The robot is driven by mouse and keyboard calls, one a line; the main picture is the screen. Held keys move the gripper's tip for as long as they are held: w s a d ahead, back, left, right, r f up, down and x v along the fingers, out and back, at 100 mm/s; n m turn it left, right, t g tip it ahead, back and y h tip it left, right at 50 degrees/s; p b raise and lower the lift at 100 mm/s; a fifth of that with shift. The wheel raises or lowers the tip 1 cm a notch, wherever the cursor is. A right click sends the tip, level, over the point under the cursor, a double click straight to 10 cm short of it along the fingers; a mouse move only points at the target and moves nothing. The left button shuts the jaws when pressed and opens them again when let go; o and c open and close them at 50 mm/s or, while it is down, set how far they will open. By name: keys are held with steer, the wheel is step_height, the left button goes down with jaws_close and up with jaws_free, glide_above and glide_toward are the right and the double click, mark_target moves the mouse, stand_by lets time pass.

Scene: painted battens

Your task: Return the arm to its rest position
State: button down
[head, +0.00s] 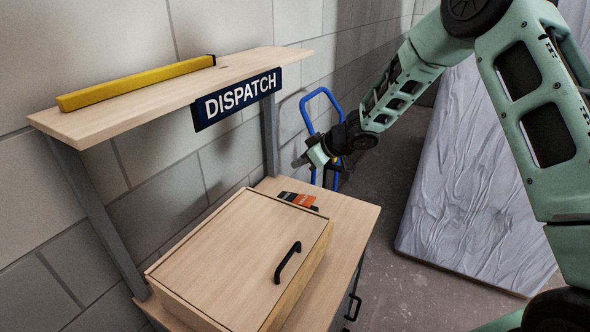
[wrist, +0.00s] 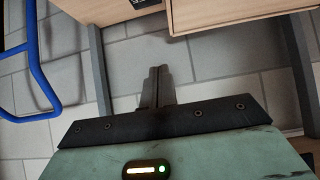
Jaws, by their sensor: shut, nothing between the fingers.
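My arm (head: 405,82) is pale green and reaches in from the right in the head view. My gripper (head: 301,160) hangs in the air behind the bench's far end, near the wall, apart from the bench. In the wrist view my gripper (wrist: 157,72) has its two dark fingers together, with nothing between them. Beyond the fingers is the grey block wall (wrist: 210,65).
A wooden bench (head: 350,222) holds a lidded box (head: 235,255) with a black handle. A yellow batten (head: 135,83) lies on the shelf (head: 240,63) above the DISPATCH sign (head: 238,98). A blue hand-truck frame (head: 308,103) stands near my gripper. A wrapped panel (head: 470,190) leans right.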

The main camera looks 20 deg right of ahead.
steer(key=shift+d+r, duration=0.1)
stand_by(0.3)
steer(key=s+a+r+h+b, duration=0.2)
steer(key=s+a+b, duration=0.1)
steer(key=s+a, duration=0.2)
steer(key=s+a+f+m+g+h+b, duration=0.1)
steer(key=s+g+h+b, duration=0.3)
steer(key=s, duration=3.5)
steer(key=a+g+b, duration=0.1)
steer(key=g, duration=0.2)
steer(key=shift+a+f+b, duration=0.2)
steer(key=shift+f+b, duration=0.1)
steer(key=shift+b, duration=0.05)
